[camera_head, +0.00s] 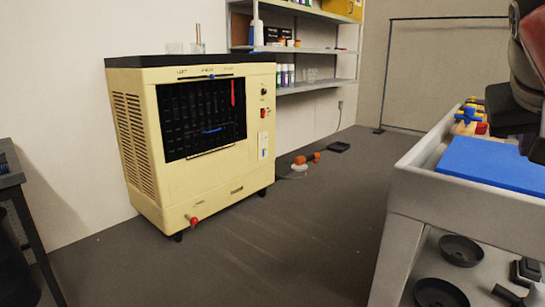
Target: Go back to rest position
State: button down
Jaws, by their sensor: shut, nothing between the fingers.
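A cream cabinet (215,174) with a dark front panel stands against the left wall. Shelves (310,49) hold bottles. A grey workbench (408,190) with a blue board (493,163) fills the right. An orange tool (306,160) lies on the floor. The middle floor is clear.

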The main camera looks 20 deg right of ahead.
jog(key=w+a+f+n+t+y+p, duration=0.1)
jog(key=w+a+f+n+y, duration=0.15)
jog(key=w+a+f, duration=0.35)
jog(key=w+a+f+n+t+y+p, duration=0.2)
jog(key=w+a+f+n, duration=0.15)
jog(key=a+f, duration=0.4)
jog(key=s+a+f+n+g+y+p, duration=0.1)
jog(key=s+a+f+n+y+p, duration=0.1)
jog(key=a+f, duration=1.1)
jog(key=s+a+y, duration=0.1)
jog(key=a+y, duration=0.1)
jog(key=a, duration=0.2)
jog(key=shift+f+n, duration=0.35)
jog(key=shift+n, duration=0.05)
